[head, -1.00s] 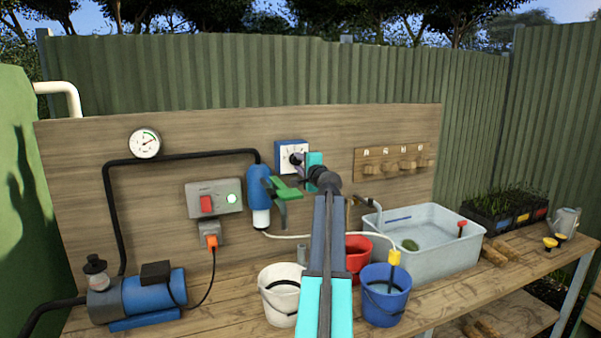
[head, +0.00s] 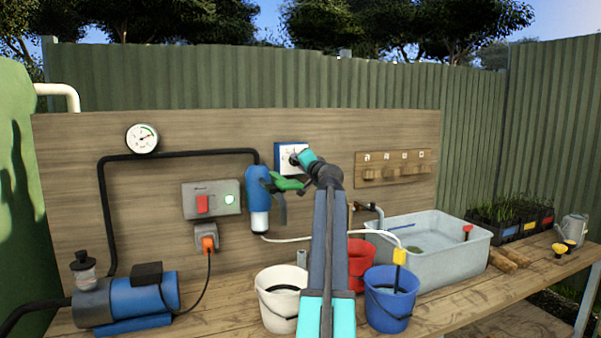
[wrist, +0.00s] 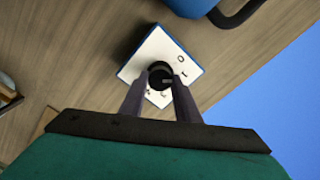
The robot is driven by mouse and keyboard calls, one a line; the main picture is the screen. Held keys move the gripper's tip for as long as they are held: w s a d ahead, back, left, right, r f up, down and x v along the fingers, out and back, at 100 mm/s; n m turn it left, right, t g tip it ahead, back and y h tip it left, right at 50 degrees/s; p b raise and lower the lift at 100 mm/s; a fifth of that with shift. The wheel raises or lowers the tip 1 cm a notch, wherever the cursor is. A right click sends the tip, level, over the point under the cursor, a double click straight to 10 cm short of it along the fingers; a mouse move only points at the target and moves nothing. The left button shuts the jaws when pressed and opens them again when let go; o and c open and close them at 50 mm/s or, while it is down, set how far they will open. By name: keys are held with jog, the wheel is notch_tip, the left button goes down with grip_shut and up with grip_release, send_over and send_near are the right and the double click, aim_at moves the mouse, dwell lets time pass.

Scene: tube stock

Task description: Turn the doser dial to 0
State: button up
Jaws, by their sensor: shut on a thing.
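The doser (head: 289,149) is a blue box with a white face, fixed on the wooden backboard. Its white face (wrist: 183,58) with dark marks also shows in the wrist view, turned at an angle. The black round dial (wrist: 160,74) sits in the middle of that face. My gripper (wrist: 160,85) is shut on the dial, one finger on each side. In the head view my gripper (head: 297,158) covers part of the doser face. The dial's pointer and exact setting are too small to read.
A blue cylinder (head: 258,205) with a green lever (head: 288,184) stands left of my arm. A switch box (head: 213,199), gauge (head: 142,138) and hook rack (head: 396,168) are on the board. Buckets (head: 389,305) and a grey basin (head: 440,250) stand on the bench.

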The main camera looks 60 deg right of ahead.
jog(key=n+b, duration=0.2)
jog(key=b, duration=0.1)
jog(key=f+n+b, duration=0.1)
jog(key=n+b, duration=0.4)
jog(key=shift+r+b, duration=0.15)
jog(key=shift+b, duration=0.15)
jog(key=shift+r+n, duration=0.1)
jog(key=shift+n, duration=0.3)
jog(key=o, duration=1)
jog(key=shift+s, duration=0.1)
jog(key=shift+o, duration=0.2)
jog(key=shift+r, duration=0.15)
jog(key=v, duration=1.3)
jog(key=shift+s+a, duration=0.2)
jog(key=shift+s, duration=0.15)
